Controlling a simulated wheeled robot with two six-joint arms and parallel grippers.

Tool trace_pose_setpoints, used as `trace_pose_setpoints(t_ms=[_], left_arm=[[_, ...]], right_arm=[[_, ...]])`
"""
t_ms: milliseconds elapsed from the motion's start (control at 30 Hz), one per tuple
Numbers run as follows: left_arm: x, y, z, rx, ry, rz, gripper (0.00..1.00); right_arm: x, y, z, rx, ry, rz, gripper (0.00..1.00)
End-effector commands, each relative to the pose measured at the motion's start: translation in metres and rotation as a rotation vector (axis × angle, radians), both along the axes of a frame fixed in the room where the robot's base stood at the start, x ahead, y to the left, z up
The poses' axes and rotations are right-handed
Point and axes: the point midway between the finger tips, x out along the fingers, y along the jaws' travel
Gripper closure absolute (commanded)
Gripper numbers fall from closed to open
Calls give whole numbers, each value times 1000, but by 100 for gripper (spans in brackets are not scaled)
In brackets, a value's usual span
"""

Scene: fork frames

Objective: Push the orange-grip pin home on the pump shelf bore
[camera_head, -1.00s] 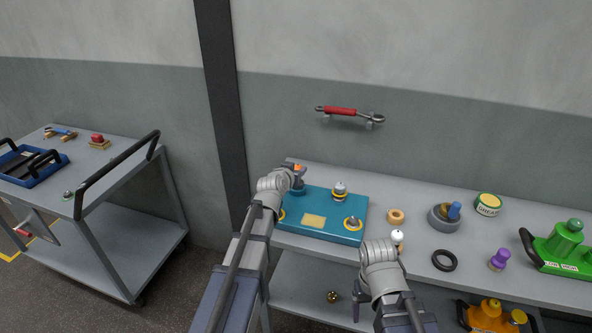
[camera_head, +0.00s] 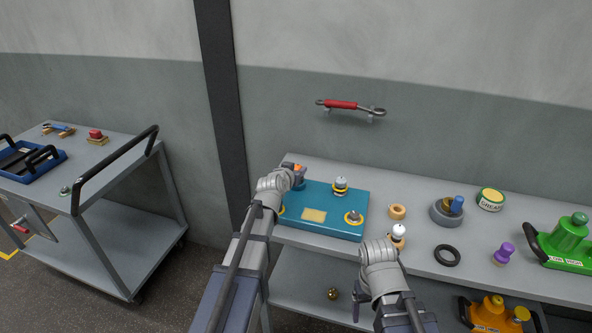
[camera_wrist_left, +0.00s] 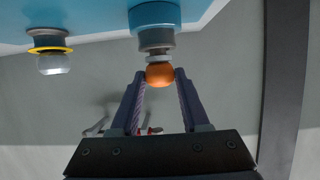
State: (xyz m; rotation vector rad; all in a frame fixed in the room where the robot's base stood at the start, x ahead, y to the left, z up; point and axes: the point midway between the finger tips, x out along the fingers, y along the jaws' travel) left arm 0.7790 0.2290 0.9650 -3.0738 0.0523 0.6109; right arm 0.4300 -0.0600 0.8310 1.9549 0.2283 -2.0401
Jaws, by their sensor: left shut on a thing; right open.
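The orange-grip pin (camera_head: 299,168) stands at the back left corner of the teal block (camera_head: 334,228) on the shelf. In the left wrist view its round orange grip (camera_wrist_left: 160,75) shows between my fingertips, with a grey collar against the teal socket (camera_wrist_left: 154,20). How deep the pin sits in the bore cannot be told. My left gripper (camera_head: 295,172) is shut on the orange grip; it also shows in the left wrist view (camera_wrist_left: 159,80). My right gripper (camera_head: 360,298) is open and empty, pointing down in front of the shelf edge.
Silver knobs with yellow rings (camera_head: 340,184) stand on the teal block. A cart (camera_head: 110,190) stands at the left.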

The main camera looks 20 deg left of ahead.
Motion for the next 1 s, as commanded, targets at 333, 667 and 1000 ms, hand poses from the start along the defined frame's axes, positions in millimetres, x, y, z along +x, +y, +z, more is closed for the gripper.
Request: trace_pose_setpoints(t_ms=[333,667,1000], left_arm=[[0,0,-4,0,0,0,35],[0,0,-4,0,0,0,19],[-20,1,6,0,0,1,19]], right_arm=[[0,0,-4,0,0,0,21],[0,0,-4,0,0,0,21],[0,0,6,0,0,0,21]])
